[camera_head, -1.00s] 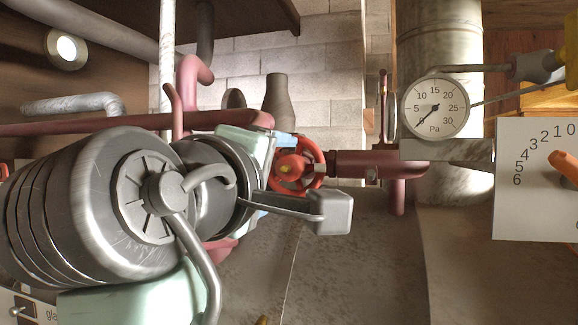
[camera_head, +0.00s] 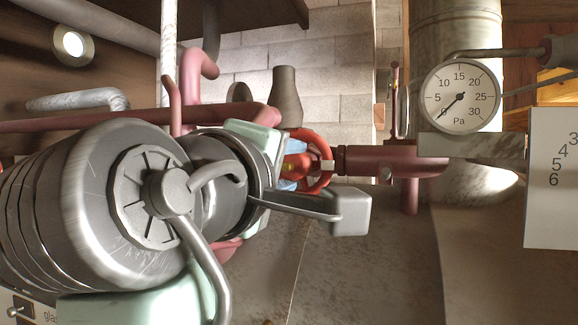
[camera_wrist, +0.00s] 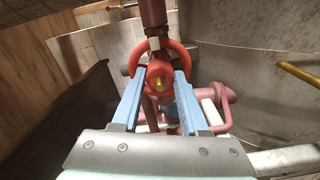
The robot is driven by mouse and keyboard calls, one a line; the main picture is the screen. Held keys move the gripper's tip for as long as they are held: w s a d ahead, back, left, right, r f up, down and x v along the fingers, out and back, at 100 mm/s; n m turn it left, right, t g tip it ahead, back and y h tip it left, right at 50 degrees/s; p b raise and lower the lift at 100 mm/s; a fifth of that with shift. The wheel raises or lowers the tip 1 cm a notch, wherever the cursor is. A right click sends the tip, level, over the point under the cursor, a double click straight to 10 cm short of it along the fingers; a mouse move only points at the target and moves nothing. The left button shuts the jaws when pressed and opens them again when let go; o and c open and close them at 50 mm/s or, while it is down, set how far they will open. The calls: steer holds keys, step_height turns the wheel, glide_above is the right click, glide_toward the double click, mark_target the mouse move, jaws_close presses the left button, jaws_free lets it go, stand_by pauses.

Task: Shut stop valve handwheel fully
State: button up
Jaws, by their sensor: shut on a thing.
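The red stop valve handwheel (camera_head: 325,163) sits on the end of a dark red pipe, partly hidden behind my arm in the head view. The fingers are shut on the handwheel; the exact contact is hard to see. In the head view the fingertips (camera_head: 291,176) are mostly hidden behind the arm.
A round Pa gauge (camera_head: 460,97) stands to the right of the valve, its needle near 0. A white numbered board (camera_head: 552,190) is at the right edge. Dark red pipes (camera_head: 120,121) run behind my arm. A yellow rod (camera_wrist: 301,73) is at right in the wrist view.

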jaws_close()
